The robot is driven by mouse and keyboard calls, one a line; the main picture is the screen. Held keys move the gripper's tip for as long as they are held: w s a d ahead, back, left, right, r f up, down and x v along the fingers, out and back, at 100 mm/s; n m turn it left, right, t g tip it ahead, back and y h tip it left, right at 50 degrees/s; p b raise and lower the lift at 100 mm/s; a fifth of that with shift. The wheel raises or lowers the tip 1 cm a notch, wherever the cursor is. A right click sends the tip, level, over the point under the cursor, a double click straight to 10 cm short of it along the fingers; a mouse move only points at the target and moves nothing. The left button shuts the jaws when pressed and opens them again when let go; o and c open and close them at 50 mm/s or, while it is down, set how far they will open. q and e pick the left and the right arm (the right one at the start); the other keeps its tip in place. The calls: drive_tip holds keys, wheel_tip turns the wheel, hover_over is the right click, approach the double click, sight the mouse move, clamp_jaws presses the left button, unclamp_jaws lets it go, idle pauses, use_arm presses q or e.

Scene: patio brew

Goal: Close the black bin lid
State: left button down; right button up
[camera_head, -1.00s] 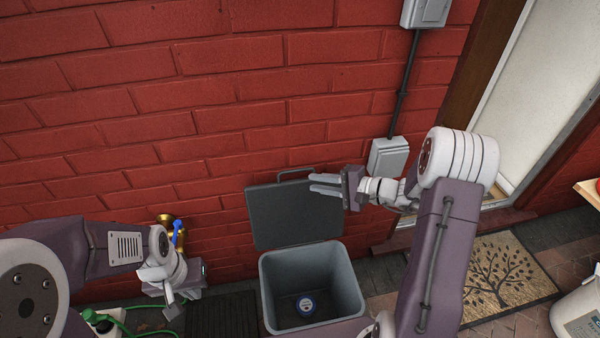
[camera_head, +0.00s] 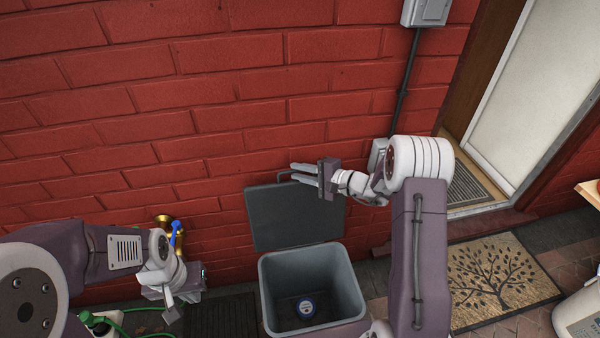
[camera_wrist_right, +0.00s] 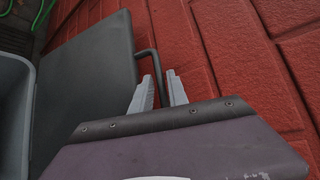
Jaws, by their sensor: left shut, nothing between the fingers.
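The black bin lid (camera_head: 295,215) stands raised, leaning near the red brick wall behind the grey bin (camera_head: 312,285). Its bar handle (camera_head: 285,175) is at its top edge. My right gripper (camera_head: 303,174) is at the lid's top edge by the handle, with its two fingers apart. In the right wrist view the handle (camera_wrist_right: 150,54) runs down between the open fingers (camera_wrist_right: 161,92); I cannot tell whether they touch it. My left gripper (camera_head: 172,312) is shut and empty, low at the left, away from the bin.
A brass tap with a blue lever (camera_head: 174,230) is on the wall at left, with a green hose (camera_head: 130,328) below. A doormat (camera_head: 500,278) lies at right before a doorway.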

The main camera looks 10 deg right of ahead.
clamp_jaws()
idle(1.3)
